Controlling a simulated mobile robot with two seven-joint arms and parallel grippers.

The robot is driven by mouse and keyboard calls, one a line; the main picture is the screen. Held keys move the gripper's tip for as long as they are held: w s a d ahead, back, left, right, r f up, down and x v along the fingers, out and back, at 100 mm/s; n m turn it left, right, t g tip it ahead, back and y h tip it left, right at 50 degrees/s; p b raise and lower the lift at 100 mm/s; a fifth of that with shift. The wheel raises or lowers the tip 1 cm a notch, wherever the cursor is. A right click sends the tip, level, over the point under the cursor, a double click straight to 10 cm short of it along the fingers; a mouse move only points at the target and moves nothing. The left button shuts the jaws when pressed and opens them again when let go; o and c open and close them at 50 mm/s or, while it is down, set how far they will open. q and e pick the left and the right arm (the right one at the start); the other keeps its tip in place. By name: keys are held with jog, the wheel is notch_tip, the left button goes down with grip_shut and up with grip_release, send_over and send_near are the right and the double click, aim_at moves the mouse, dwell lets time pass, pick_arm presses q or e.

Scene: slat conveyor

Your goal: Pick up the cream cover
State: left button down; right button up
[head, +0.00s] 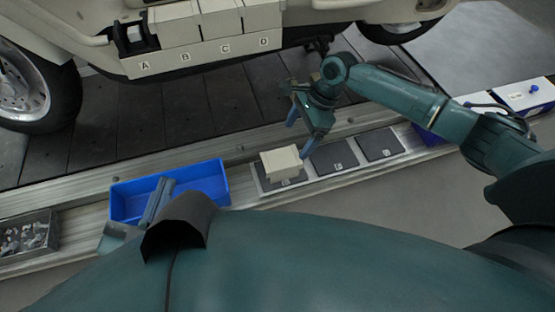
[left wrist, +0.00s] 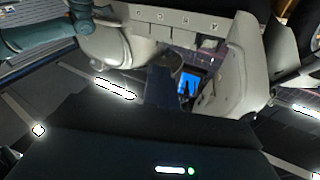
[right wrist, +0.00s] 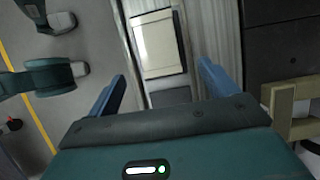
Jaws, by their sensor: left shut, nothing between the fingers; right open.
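The cream cover (head: 281,163) is a small box-like piece resting on the leftmost of three dark pads (head: 272,185) beside the slat conveyor. In the right wrist view the cover (right wrist: 158,45) lies ahead of the fingers, between their lines and apart from them. My right gripper (head: 301,133) is open and empty, above and slightly right of the cover; its blue fingers (right wrist: 161,87) show in the right wrist view. My left gripper (head: 158,200) is shut and empty over the blue bin. Its fingertips are hard to make out in the left wrist view.
The blue bin (head: 205,184) stands left of the pads. A metal tray of small parts (head: 26,238) is at far left. A cream vehicle (head: 200,58) stands on the conveyor (head: 130,125), with cream covers above B, C and D and a dark fitting (head: 131,38) at A.

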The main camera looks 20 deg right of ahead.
aim_at(284, 158)
jog(key=b+x, duration=0.2)
jog(key=x, duration=0.3)
jog(key=shift+a+f, duration=0.1)
jog(key=shift+f, duration=0.15)
jog(key=b+x, duration=0.1)
jog(key=x, duration=0.1)
jog(key=b+x, duration=0.2)
jog(key=x, duration=0.1)
jog(key=shift+s+a+r, duration=0.1)
jog(key=shift+a+r, duration=0.05)
jog(key=shift+a, duration=0.25)
jog(key=c, duration=0.8)
pick_arm(q)
jog(key=shift+w+d+f+n+h, duration=0.1)
jog(key=shift+d+f+n+h, duration=0.1)
jog(key=shift+d+n+h, duration=0.35)
pick_arm(e)
jog(key=shift+c, duration=1.4)
